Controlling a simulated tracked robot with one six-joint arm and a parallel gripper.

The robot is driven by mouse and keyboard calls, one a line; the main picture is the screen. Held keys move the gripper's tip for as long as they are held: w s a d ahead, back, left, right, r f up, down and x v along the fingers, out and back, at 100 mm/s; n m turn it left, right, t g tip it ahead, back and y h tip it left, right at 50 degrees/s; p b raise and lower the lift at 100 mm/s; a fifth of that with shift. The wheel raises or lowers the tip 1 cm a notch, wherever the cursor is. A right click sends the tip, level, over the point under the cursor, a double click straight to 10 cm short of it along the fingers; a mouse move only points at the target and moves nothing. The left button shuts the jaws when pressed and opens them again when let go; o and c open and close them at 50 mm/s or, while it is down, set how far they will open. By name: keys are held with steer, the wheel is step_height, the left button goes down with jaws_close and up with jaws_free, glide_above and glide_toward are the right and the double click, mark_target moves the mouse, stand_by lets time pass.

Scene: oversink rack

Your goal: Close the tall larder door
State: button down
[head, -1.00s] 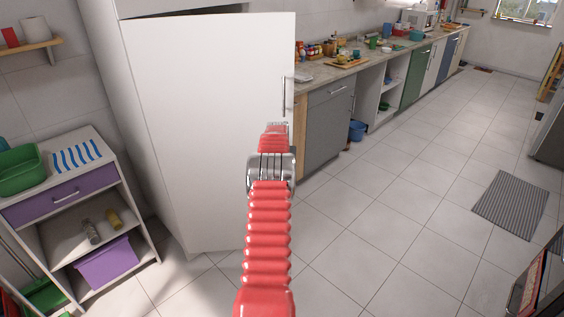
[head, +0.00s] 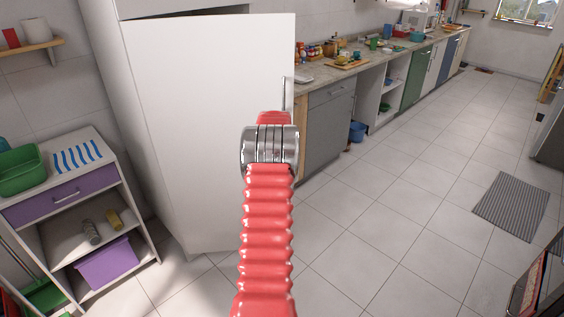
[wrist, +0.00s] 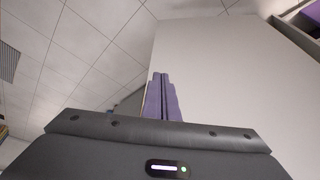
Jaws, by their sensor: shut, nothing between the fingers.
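The tall larder door (head: 205,110) is a plain white panel at the left centre of the head view, with an upright bar handle (head: 289,92) near its right edge. A dark gap (head: 190,12) shows along its top, so it stands partly open. It also fills much of the right side of the wrist view (wrist: 235,75). My gripper (wrist: 161,76) has purple fingers pressed together, with nothing between them. They overlap the door's edge in the wrist view; I cannot tell whether they touch it. In the head view my red arm hides the gripper and part of the door.
A white shelf unit (head: 130,195) with a purple drawer (head: 65,197) and purple bin (head: 108,262) stands left of the door. Right of it runs a counter (head: 345,72) over a grey cabinet (head: 328,125). The tiled floor (head: 400,220) at right is open, with a grey mat (head: 510,207).

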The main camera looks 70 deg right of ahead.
steer(key=shift+v, duration=1.25)
steer(key=shift+s, duration=0.1)
